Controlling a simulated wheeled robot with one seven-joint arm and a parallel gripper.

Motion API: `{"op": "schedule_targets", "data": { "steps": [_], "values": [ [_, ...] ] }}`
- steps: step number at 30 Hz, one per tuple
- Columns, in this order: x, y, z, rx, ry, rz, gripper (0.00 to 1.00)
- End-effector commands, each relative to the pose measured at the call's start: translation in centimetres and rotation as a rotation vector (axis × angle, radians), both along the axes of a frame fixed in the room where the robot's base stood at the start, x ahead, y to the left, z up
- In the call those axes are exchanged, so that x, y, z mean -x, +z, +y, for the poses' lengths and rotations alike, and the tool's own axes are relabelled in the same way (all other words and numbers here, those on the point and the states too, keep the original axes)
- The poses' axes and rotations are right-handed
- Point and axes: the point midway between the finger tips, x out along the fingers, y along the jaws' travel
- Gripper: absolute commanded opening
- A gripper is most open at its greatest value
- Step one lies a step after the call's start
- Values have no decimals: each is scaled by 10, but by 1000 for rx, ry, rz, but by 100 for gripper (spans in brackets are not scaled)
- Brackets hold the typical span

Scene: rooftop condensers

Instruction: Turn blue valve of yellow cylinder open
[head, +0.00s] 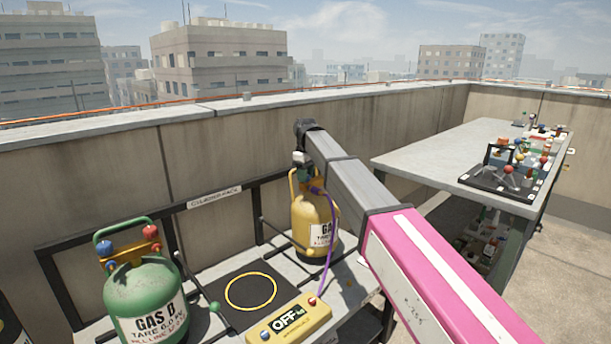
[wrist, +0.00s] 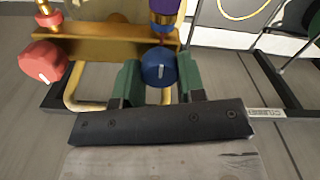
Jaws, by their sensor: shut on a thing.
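The yellow cylinder (head: 311,221) stands at the back of the low bench, labelled in black on white. Its blue valve (wrist: 158,66) shows in the wrist view between the two green fingers of my gripper (wrist: 157,72), which is shut on it. The cylinder's red valve (wrist: 43,62) is to the left of the gripper, clear of the fingers. In the head view my gripper and wrist cover the top of the cylinder, and its blue valve cannot be made out there. How far the blue valve is turned cannot be told.
A purple hose (head: 328,255) runs from the yellow cylinder to a yellow box (head: 289,321) reading OFF. A green cylinder (head: 146,295) with blue and red valves stands at the left. Between them lies a black mat (head: 231,318) with a yellow ring. A grey table (head: 428,157) carries several items at right.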

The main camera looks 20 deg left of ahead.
Motion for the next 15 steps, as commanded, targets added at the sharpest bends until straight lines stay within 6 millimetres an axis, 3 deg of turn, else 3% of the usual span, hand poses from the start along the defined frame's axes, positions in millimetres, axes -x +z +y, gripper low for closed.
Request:
{"op": "schedule_targets", "data": {
  "steps": [3,4,6,15],
  "values": [
    [0,0,0,-1,2,-1,13],
    [0,0,0,-1,2,-1,47],
    [0,0,0,-1,1,-1,63],
    [0,2,0,-1,0,0,63]
  ]
}}
